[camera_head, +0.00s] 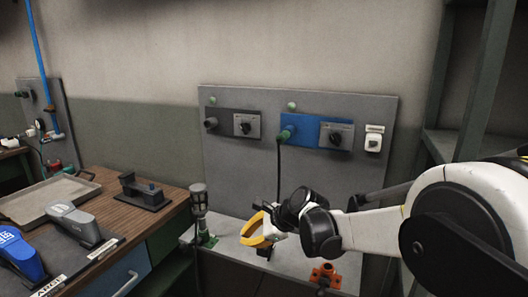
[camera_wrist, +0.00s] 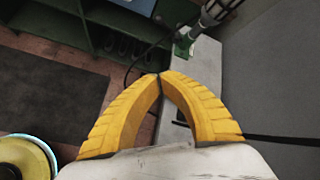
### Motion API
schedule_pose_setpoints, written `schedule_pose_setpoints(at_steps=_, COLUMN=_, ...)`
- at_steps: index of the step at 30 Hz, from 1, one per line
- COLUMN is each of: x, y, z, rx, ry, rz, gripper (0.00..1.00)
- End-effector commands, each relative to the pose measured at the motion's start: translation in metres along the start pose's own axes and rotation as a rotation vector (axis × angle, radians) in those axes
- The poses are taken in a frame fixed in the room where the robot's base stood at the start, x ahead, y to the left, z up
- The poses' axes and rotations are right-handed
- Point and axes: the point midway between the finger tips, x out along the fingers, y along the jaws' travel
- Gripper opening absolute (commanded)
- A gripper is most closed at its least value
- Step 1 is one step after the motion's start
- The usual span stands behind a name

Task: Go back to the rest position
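My gripper (camera_head: 250,238) is in the middle of the head view, in front of the grey control panel and above the pale ledge. Its yellow fingers also show in the wrist view (camera_wrist: 160,77), where the tips meet with nothing between them. It is shut and empty. My white arm reaches in from the right, bent at a dark wrist. A green-based fixture (camera_head: 207,239) with a grey cylindrical head stands left of the gripper, apart from it.
The grey panel (camera_head: 235,170) carries dark and blue switch boxes (camera_head: 315,133) and a hanging cable. An orange-red fitting (camera_head: 325,274) sits on the ledge (camera_head: 290,278). A wooden bench (camera_head: 165,205) at left holds a grey tray (camera_head: 22,212), grey shoe form (camera_head: 75,222) and blue one (camera_head: 18,254).

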Motion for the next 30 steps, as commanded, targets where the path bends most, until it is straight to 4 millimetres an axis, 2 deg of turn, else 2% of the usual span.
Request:
schedule_pose_setpoints(at_steps=1, x=-0.029, y=0.008, z=-0.001, rx=-0.094, ry=0.043, rz=-0.008, gripper=0.00)
schedule_pose_setpoints(at_steps=6, x=-0.114, y=0.043, z=-0.013, rx=-0.451, ry=0.197, rz=0.004, gripper=0.00)
schedule_pose_setpoints(at_steps=11, x=-0.182, y=0.092, z=-0.029, rx=-0.782, ry=0.339, rz=0.063, gripper=0.00)
schedule_pose_setpoints(at_steps=15, x=-0.231, y=0.142, z=-0.048, rx=-1.068, ry=0.455, rz=0.153, gripper=0.00)
schedule_pose_setpoints(at_steps=19, x=-0.263, y=0.188, z=-0.067, rx=-1.303, ry=0.543, rz=0.259, gripper=0.00)
schedule_pose_setpoints(at_steps=24, x=-0.284, y=0.228, z=-0.086, rx=-1.509, ry=0.607, rz=0.377, gripper=0.00)
schedule_pose_setpoints(at_steps=30, x=-0.290, y=0.241, z=-0.094, rx=-1.587, ry=0.629, rz=0.427, gripper=0.00)
